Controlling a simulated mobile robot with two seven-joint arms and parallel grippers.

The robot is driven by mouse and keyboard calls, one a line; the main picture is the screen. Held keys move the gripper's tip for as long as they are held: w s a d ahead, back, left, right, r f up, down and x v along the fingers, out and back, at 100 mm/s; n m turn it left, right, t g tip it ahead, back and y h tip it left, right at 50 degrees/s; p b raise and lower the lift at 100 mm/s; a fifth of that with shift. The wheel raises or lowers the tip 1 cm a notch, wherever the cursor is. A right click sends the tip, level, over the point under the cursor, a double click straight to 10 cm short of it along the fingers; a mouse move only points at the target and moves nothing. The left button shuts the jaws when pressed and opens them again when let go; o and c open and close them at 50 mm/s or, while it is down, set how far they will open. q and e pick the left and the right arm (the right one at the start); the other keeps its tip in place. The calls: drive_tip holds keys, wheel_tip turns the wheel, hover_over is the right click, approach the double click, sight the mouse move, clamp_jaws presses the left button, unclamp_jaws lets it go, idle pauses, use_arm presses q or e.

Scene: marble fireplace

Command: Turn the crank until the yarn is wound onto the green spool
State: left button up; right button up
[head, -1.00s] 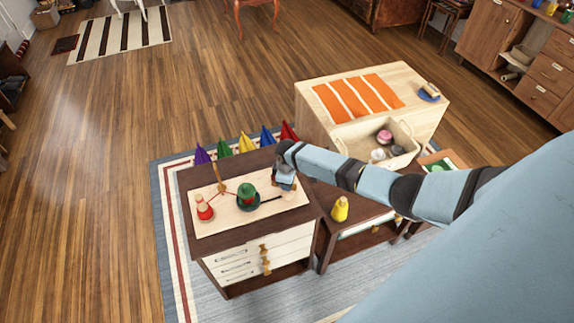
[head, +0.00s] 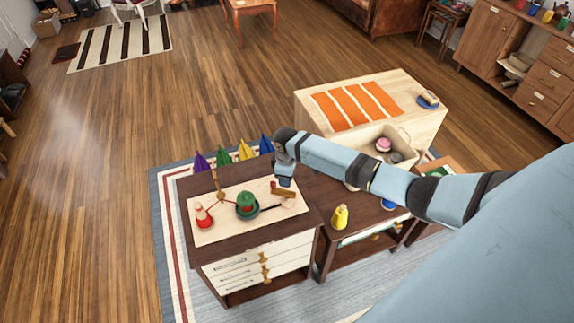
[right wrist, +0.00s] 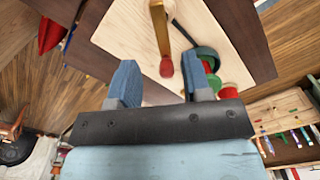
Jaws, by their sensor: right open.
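On the pale board (head: 217,235) on the dark cabinet, the green spool (head: 246,200) stands upright in the middle on a dark green base. A red spool (head: 203,217) stands at the left, and a thin red yarn runs by a wooden post (head: 218,184) towards the green spool. The crank (head: 284,191) is a brown bar at the board's right end; in the right wrist view its red knob (right wrist: 166,67) shows between the fingertips, apart from both. My right gripper (head: 285,180) is open above the crank; its fingers also show in the right wrist view (right wrist: 160,80). My left gripper is not in view.
A yellow bottle-like object (head: 340,217) stands on the low table to the right. Coloured cones, including a yellow one (head: 245,151), stand behind the cabinet.

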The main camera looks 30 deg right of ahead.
wheel_tip(320, 180, up, 6)
drive_tip(key=shift+f, duration=0.15)
idle(0.5)
drive_tip(key=s+a+f+m+t+y, duration=0.15)
drive_tip(key=s+a+f+t, duration=0.25)
drive_tip(key=s+a+f, duration=0.65)
drive_tip(key=s+a+r+m+t, duration=0.2)
drive_tip(key=s+r+t, duration=0.1)
drive_tip(key=s, duration=0.5)
drive_tip(key=s+a+r+m+t+y, duration=0.1)
drive_tip(key=s+a+r+t, duration=0.2)
drive_tip(key=s, duration=0.5)
drive_tip(key=shift+s+a+r+m+t, duration=0.35)
drive_tip(key=shift+r+t, duration=0.1)
drive_tip(key=shift+t, duration=0.05)
